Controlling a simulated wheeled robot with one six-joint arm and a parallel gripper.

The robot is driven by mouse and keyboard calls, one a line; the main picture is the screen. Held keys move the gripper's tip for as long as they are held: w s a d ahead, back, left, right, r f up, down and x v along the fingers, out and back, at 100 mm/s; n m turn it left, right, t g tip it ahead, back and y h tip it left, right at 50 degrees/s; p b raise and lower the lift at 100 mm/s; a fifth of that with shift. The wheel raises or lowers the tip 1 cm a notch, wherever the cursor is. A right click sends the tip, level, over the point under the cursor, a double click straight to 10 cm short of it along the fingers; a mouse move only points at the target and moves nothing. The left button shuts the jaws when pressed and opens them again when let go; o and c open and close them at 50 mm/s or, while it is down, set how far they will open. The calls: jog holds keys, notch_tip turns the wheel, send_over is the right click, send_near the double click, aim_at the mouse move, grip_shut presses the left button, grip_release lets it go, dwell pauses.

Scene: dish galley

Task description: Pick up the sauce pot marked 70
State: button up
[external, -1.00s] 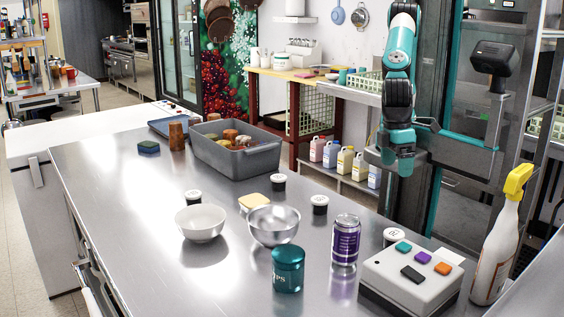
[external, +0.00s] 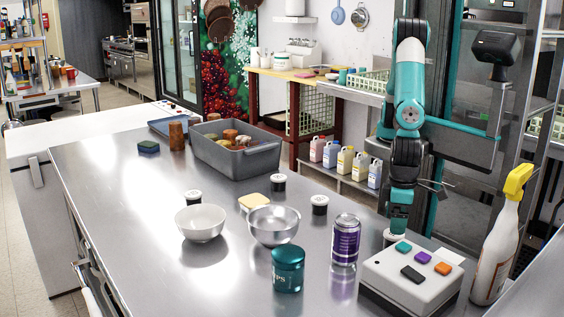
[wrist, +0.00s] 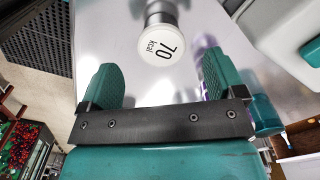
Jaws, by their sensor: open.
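The sauce pot marked 70 (wrist: 161,44), with a white lid and dark lettering, stands on the steel counter. It shows in the wrist view just ahead of the space between my fingertips. In the external view the pot (external: 388,239) shows partly, behind the box with coloured buttons and beside the purple can. My gripper (wrist: 160,72) is open with nothing between its teal fingers. In the external view my gripper (external: 398,222) points down, low over the pot, and partly hides it.
Close by are the button box (external: 412,277), the purple can (external: 346,240) and a teal jar (external: 288,270). Other dark-sided pots (external: 319,205) and two bowls (external: 274,225) stand to the left. A spray bottle (external: 497,250) is at right.

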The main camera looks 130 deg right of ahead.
aim_at(393, 240)
jog(key=shift+f+p, duration=0.7)
jog(key=shift+f, duration=2)
jog(key=c, duration=1)
jog(key=shift+r, duration=0.1)
